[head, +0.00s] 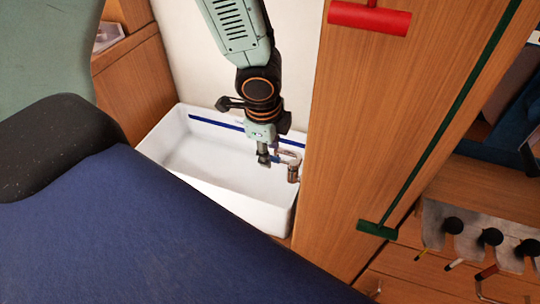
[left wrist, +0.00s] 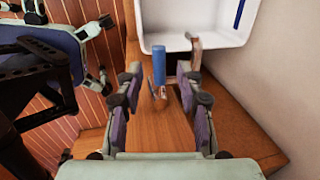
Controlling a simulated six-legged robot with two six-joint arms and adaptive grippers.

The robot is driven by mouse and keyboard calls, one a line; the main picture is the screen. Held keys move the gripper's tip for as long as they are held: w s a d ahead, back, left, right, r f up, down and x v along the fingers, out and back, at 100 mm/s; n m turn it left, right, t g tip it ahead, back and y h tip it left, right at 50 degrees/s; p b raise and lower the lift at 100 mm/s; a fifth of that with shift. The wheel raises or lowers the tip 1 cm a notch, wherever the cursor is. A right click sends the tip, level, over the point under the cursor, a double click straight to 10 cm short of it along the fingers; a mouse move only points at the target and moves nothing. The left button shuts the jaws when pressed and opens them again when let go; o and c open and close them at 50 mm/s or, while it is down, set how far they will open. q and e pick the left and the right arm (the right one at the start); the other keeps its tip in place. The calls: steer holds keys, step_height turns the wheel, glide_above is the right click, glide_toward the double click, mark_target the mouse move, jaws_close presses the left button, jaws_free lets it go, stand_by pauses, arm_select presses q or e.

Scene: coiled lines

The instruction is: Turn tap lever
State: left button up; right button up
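The tap stands at the right end of the white basin (head: 190,165). Its copper-coloured body (head: 293,172) shows in the head view, partly behind my left gripper (head: 266,158). In the left wrist view a blue cylinder on a thin metal stem, seemingly the tap lever (left wrist: 159,66), stands upright beyond the open fingers of my left gripper (left wrist: 158,102). The lever lines up with the gap between the fingers; I see no contact. A copper spout (left wrist: 194,48) rises by the basin rim, just beyond the right finger. My right gripper is not in view.
A tall wooden panel (head: 385,110) with a red bar (head: 369,18) and a green T-shaped tool (head: 377,229) stands close to the right of the tap. A pale wall (head: 180,50) is behind the basin. Black-knobbed tools (head: 492,237) hang at lower right.

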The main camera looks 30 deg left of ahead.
arm_select(q)
steer(key=shift+w+d+f, duration=0.15)
steer(key=shift+w+f, duration=0.1)
steer(key=shift+f, duration=0.2)
steer(key=shift+s+f, duration=0.1)
steer(key=shift+s+a, duration=0.3)
steer(key=shift+s, duration=0.05)
steer(key=shift+w+d, duration=0.2)
steer(key=shift+w, duration=0.2)
steer(key=c, duration=0.4)
steer(key=shift+s+a, duration=0.15)
steer(key=shift+s, duration=0.1)
steer(key=shift+c, duration=1.3)
jaws_close()
steer(key=shift+w, duration=0.1)
